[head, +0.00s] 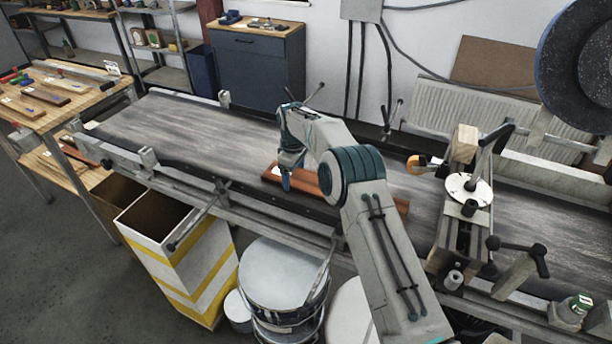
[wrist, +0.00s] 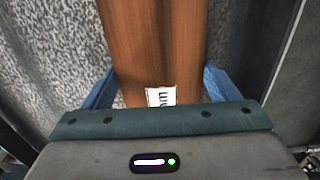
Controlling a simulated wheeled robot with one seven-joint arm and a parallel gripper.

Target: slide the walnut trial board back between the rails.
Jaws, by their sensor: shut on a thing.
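The walnut trial board (head: 305,178) is a long reddish-brown plank on the grey conveyor belt (head: 200,130), near the belt's front side. My arm hides its middle; its right end shows beyond the arm. My gripper (head: 286,178) is over its left end, and its blue fingers are shut on the board's two long edges. In the wrist view the board (wrist: 155,45) runs away between the fingers, with a white printed label at its near end. The front rail (head: 262,198) runs along the belt close to the board; the back rail (head: 345,133) is farther off.
A machine head with a white disc (head: 468,188) spans the belt to the right. Clamp handles stick out along the front side. A yellow-striped bin (head: 195,250) and metal drums (head: 283,275) stand below the front edge. The belt to the left is clear.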

